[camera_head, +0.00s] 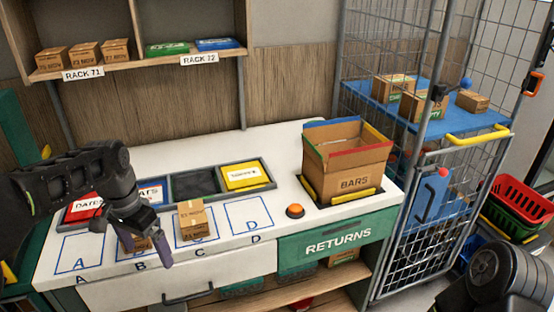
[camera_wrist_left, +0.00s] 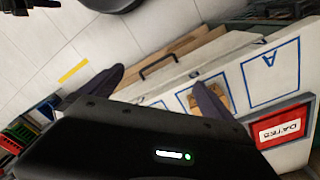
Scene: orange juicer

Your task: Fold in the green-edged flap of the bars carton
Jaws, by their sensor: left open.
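The bars carton (camera_head: 346,168) stands at the right end of the white counter in the head view, in a black and yellow holder. Its top is open, with coloured edges around the rim: blue at the back, yellow at the right, red at the front. The green edge seems to run along the left rim, but it is small and hard to make out. My left gripper (camera_head: 150,246) is open and empty over the counter near squares B and C, well left of the carton. Its two spread fingers also show in the left wrist view (camera_wrist_left: 158,92). My right gripper is out of view.
A small box (camera_head: 194,220) sits on square C, and another (camera_head: 135,242) is partly hidden by my left gripper. An orange button (camera_head: 295,211) is left of the carton. A wire cage (camera_head: 425,170) stands right. Square D is clear.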

